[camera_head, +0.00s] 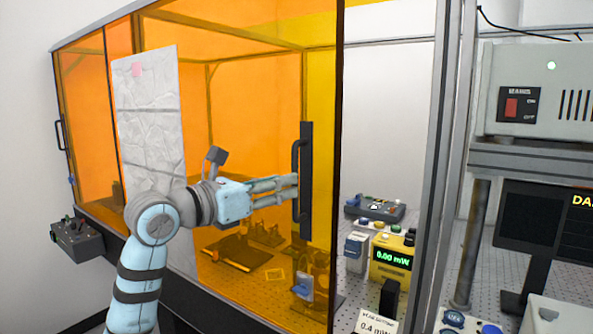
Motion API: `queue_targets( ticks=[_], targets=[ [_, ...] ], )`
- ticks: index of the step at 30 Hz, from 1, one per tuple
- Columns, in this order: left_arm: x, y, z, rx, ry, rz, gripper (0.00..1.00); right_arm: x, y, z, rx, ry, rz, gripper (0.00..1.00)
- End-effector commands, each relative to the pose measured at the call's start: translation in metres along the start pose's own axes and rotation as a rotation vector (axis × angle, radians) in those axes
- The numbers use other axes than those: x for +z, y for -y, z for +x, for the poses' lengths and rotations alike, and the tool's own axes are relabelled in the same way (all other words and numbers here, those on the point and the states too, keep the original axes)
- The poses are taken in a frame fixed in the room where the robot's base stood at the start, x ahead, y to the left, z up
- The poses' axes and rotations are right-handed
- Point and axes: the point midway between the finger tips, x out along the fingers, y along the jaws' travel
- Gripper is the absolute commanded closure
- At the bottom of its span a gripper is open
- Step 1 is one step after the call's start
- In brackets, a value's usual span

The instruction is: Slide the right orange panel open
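The right orange panel (240,110) is a tall, see-through sheet on the front of the enclosure. Its dark right edge stands left of an untinted gap, through which the bench inside shows clearly. A black vertical handle (307,225) on a dark plate is fixed near that edge. My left gripper (295,190) reaches in from the left, with its fingertips at the handle's bar. The fingers look close together, but whether they are closed around the bar cannot be made out. My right gripper is not in view.
A grey-white textured sheet (150,130) stands at the panel's left part. Behind the gap are a yellow power meter (392,258) reading 0.00 mW and small boxes. A metal post (437,170) bounds the gap at right. A control box (77,240) sits at the left.

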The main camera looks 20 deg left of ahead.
Motion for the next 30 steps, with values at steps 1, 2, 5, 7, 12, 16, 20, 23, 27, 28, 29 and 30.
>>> queue_targets(
  ticks=[1,2,5,7,12,16,20,23,27,28,29,30],
  targets=[
    [0.004,0.000,0.012,-0.003,0.001,-0.006,0.69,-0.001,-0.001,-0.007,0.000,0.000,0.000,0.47],
    [0.004,0.000,0.019,-0.002,0.000,-0.006,0.69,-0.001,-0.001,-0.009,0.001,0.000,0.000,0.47],
    [0.003,0.000,0.038,0.000,0.001,-0.004,0.69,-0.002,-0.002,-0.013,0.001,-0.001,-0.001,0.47],
    [0.002,0.000,0.046,0.001,0.001,-0.002,0.69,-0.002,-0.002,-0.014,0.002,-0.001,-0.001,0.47],
    [0.000,0.000,0.054,0.001,0.001,0.000,0.69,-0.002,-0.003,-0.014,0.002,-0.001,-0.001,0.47],
    [-0.001,0.000,0.053,0.001,0.001,0.001,0.69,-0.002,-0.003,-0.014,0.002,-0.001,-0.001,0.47],
    [-0.001,0.000,0.053,0.001,0.001,0.001,0.83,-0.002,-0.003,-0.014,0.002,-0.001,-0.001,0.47],
    [0.000,0.000,0.053,0.001,0.001,0.001,0.99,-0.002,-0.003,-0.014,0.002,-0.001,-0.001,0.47],
    [0.000,0.000,0.053,0.001,0.001,0.001,1.00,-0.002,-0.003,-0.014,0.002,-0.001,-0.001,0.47],
    [0.000,0.000,0.053,0.001,0.001,0.001,1.00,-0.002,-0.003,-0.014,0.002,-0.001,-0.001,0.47],
    [0.000,0.000,0.053,0.001,0.001,0.001,1.00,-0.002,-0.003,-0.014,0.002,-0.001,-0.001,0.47],
    [0.000,-0.001,0.053,0.001,0.001,0.001,1.00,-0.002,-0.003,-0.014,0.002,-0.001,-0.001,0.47]
  ],
)
